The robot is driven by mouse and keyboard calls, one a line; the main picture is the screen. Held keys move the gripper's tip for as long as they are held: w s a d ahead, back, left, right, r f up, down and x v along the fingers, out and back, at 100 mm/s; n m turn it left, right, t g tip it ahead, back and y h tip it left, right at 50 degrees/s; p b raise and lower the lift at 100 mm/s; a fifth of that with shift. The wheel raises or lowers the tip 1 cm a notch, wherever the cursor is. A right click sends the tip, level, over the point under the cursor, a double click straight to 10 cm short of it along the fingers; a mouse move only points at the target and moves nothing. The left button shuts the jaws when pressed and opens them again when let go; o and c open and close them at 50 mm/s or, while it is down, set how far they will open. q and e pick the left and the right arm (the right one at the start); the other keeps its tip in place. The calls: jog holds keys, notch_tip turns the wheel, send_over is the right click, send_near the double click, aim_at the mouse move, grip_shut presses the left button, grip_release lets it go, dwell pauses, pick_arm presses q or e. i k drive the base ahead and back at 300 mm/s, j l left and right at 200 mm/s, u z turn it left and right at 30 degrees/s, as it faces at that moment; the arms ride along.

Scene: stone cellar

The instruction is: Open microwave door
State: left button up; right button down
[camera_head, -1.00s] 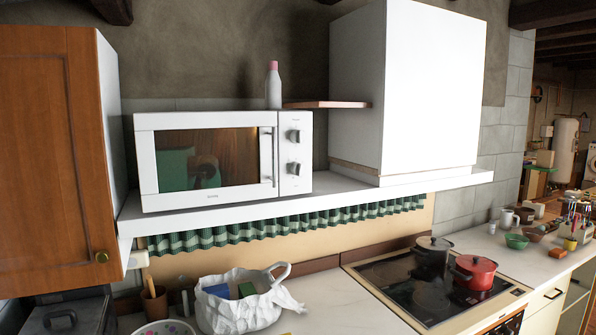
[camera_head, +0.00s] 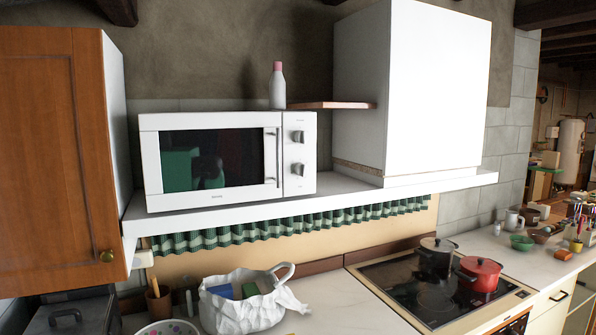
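The white microwave (camera_head: 228,119) stands on a white wall shelf (camera_head: 330,196), with its front facing me. Its door (camera_head: 214,159) has a dark window and looks shut. The upright door handle (camera_head: 277,157) is on the door's right side. Two dark knobs (camera_head: 298,152) are on the panel to the right of the handle. Neither of my grippers is in view.
A wooden cabinet (camera_head: 58,150) stands left of the microwave, and a white hood (camera_head: 430,90) to the right. A bottle (camera_head: 277,86) stands behind the microwave. Below are a white bag (camera_head: 240,311), a hob (camera_head: 420,300) with a red pot (camera_head: 479,274), and a counter.

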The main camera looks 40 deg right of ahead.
aim_at(190, 160)
jog(key=z, duration=1)
jog(key=i+z, duration=0.15)
jog(key=z, duration=0.3)
jog(key=i+z, duration=0.15)
jog(key=z, duration=0.25)
jog(key=i+z, duration=0.1)
jog(key=z, duration=0.35)
